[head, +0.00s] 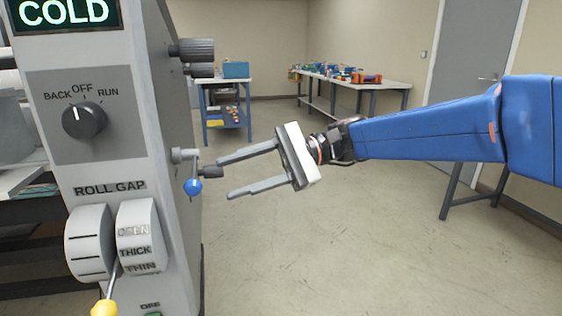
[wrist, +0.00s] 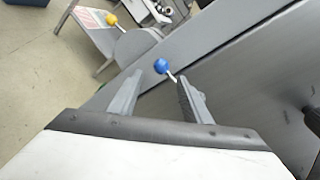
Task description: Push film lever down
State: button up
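A lever with a blue ball knob (head: 193,187) sits on the right side of the laminator (head: 160,90); no label naming it the film lever shows. In the head view its knob hangs below a grey pivot. My gripper (head: 224,178) is open and empty, just right of the knob, with its fingers pointing left at the machine. In the wrist view the blue knob (wrist: 160,66) appears between and slightly beyond my open fingertips (wrist: 158,84). I cannot tell whether a finger touches the lever.
The front panel has a mode dial (head: 84,119) pointing to OFF and a yellow-tipped roll gap lever (head: 104,307). Dark knobs (head: 193,50) stick out above the blue lever. A blue cart (head: 227,107) and a long table (head: 385,83) stand behind.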

jog(key=v, duration=0.9)
jog(key=s+d+f+n+t+h, duration=0.1)
jog(key=s+d+f+t+h, duration=0.25)
jog(key=s+d+f, duration=0.35)
jog(key=s+d+f+n+t+h, duration=0.1)
jog(key=s+d+f+t+h, duration=0.2)
jog(key=f, duration=0.6)
jog(key=s+d+f+n+t+h, duration=0.1)
jog(key=d+f+h, duration=0.3)
jog(key=d, duration=0.4)
jog(key=s+d+f+n+t+h, duration=0.2)
jog(key=s+d+f+t+h, duration=0.1)
jog(key=d, duration=0.6)
jog(key=shift+s+d+f+h, duration=0.35)
jog(key=shift+s+f+h, duration=0.15)
jog(key=shift+f+h, duration=0.35)
